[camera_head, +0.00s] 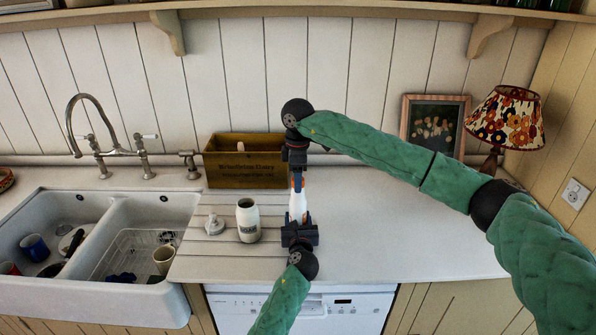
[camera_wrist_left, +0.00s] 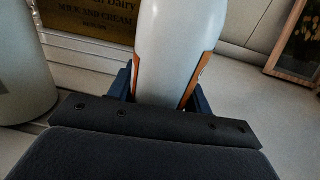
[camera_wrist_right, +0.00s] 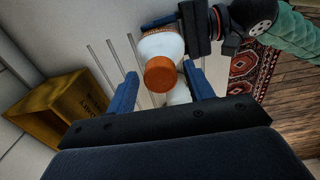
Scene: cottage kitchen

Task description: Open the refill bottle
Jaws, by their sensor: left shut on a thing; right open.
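The white refill bottle (camera_head: 297,204) stands upright at the worktop's middle, right of the grooved drainer. My left gripper (camera_head: 299,226) is shut on its body; in the left wrist view the white bottle (camera_wrist_left: 175,45) sits between the blue fingers with orange strips beside it. My right gripper (camera_head: 297,172) is above the bottle, pointing down. In the right wrist view its open fingers (camera_wrist_right: 163,92) lie on either side of the orange cap (camera_wrist_right: 160,74), with gaps showing. The cap appears to be on the bottle. Whether the fingertips reach down to cap height is unclear.
An open white jar (camera_head: 248,222) with a label stands just left of the bottle, and a pale lid-like piece (camera_head: 214,224) lies beside it. A wooden box (camera_head: 245,170) is behind. A double sink (camera_head: 103,222) is left. The worktop right (camera_head: 400,235) is clear.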

